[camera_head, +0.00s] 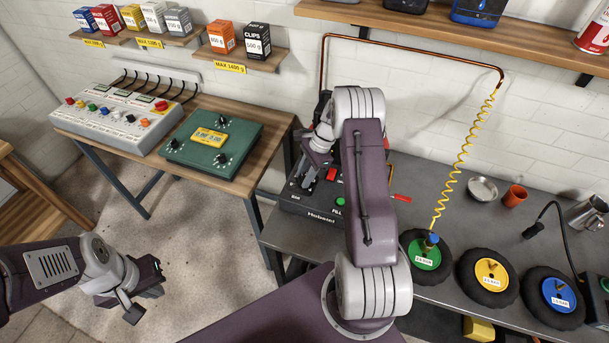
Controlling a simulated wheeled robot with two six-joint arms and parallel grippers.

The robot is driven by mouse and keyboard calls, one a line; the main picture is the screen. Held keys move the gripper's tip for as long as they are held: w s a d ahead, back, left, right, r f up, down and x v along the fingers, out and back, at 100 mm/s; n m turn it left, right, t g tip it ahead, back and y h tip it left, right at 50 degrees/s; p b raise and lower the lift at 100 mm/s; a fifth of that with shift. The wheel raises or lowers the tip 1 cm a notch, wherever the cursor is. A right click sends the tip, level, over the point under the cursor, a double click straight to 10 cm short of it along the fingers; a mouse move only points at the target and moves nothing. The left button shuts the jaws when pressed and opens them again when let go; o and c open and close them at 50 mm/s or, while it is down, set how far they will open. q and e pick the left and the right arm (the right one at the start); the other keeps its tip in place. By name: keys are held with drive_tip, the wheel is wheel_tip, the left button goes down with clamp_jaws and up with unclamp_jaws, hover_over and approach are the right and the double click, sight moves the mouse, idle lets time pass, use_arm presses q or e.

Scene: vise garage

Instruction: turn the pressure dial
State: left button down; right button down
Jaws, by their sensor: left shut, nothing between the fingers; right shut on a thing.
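The dark inflator box (312,210) stands on the left end of the grey bench. It has a red button (332,173), a green button (338,201) and "FILL" lettering. My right gripper (306,178) reaches down onto the left part of its top panel. It is shut on what seems to be the pressure dial there; the fingers hide the dial, so its setting cannot be read. My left gripper (146,300) is shut and empty over the floor at the lower left, away from the box.
A yellow coiled hose (461,160) runs to the green-hubbed wheel. A green panel box (213,147) and a grey console (115,117) sit on the wooden table at left.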

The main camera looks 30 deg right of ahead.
drive_tip(key=c, duration=1)
unclamp_jaws()
drive_tip(key=shift+c, duration=0.2)
drive_tip(key=b+v, duration=0.1)
drive_tip(key=v, duration=0.8)
drive_tip(key=shift+a+r, duration=0.1)
drive_tip(key=shift+a, duration=0.05)
